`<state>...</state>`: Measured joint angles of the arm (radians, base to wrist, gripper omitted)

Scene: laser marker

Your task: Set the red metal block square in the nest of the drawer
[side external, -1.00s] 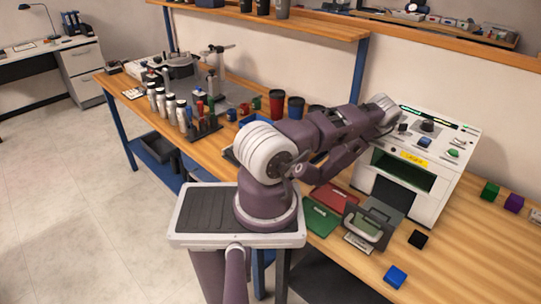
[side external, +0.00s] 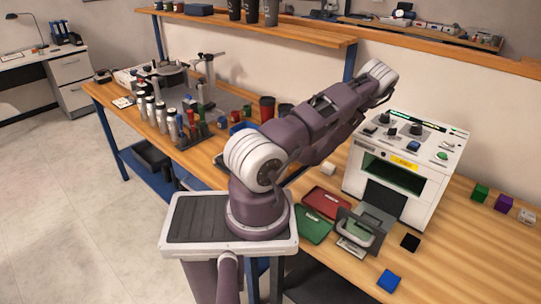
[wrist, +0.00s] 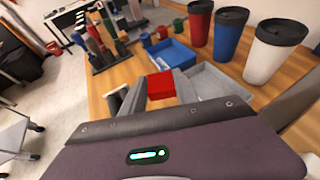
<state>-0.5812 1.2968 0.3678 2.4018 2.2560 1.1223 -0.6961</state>
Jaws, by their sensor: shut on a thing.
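A red metal block (wrist: 161,87) shows in the wrist view between the fingers of my gripper (wrist: 158,92), which is shut on it. The block is held above the bench, near a blue tray and a grey tray. In the side external view my gripper and the block are hidden behind my arm. The laser marker (side external: 408,160) is a white box on the bench with an open dark front. Its drawer (side external: 378,200) stands out at the front, dark grey. The nest inside it cannot be made out.
A blue tray (wrist: 172,53) and a grey tray (wrist: 222,84) lie near my gripper, with several tumblers (wrist: 277,50) behind. Red (side external: 326,203) and green (side external: 313,225) trays lie left of the drawer. Black (side external: 410,242) and blue (side external: 390,281) blocks lie to its right.

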